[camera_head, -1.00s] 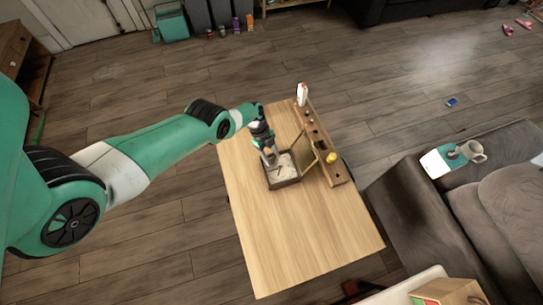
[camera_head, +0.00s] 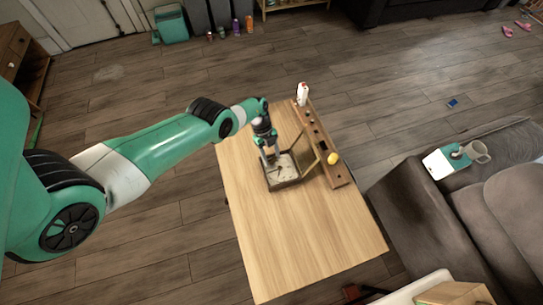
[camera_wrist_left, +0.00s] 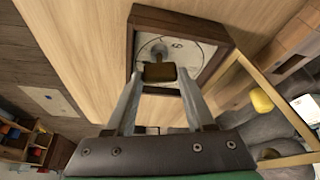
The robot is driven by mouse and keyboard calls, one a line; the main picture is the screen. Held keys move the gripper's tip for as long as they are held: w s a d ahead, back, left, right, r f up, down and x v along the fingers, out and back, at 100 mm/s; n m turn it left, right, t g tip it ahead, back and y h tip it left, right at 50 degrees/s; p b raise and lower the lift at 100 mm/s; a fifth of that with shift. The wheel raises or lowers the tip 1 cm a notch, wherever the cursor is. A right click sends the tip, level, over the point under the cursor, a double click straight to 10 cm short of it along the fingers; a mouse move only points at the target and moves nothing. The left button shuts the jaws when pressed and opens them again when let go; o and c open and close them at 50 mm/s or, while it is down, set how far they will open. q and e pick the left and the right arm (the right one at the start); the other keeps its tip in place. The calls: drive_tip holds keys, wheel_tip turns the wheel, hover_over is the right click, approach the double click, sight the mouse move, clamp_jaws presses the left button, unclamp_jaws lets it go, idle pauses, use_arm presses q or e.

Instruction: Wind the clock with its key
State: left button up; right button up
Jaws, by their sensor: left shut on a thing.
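The clock (camera_head: 285,184) lies face up on the wooden table, a dark-framed box with a pale dial. Its glazed door (camera_head: 308,160) stands open on the right side. In the left wrist view the pale dial (camera_wrist_left: 205,50) shows inside the dark frame. My left gripper (camera_head: 271,163) points down over the dial. In the left wrist view, my left gripper (camera_wrist_left: 160,78) is shut on a small brown-brass piece, seemingly the key (camera_wrist_left: 159,72). I cannot tell whether the key sits in the dial's hole. My right gripper is out of view.
A long brown wooden rack (camera_head: 328,150) runs beside the clock, holding a white bottle (camera_head: 303,94) and a yellow object (camera_head: 333,158). The near part of the table (camera_head: 310,235) is clear. A grey sofa (camera_head: 420,225) stands to the right.

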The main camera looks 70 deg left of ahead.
use_arm(q)
drive_tip(key=shift+f+m+b, duration=0.1)
drive_tip(key=shift+m+b, duration=0.3)
drive_tip(key=shift+m+g+b, duration=0.7)
drive_tip(key=shift+m+b, duration=0.4)
drive_tip(key=shift+m, duration=0.1)
drive_tip(key=shift+r+n+p, duration=0.2)
drive_tip(key=shift+n+p, duration=0.2)
drive_tip(key=shift+p, duration=0.2)
drive_tip(key=shift+f+n+t, duration=0.1)
drive_tip(key=shift+n+t, duration=0.2)
drive_tip(key=shift+n, duration=0.1)
drive_tip(key=shift+r+p, duration=2.55)
drive_tip(key=shift+p, duration=0.2)
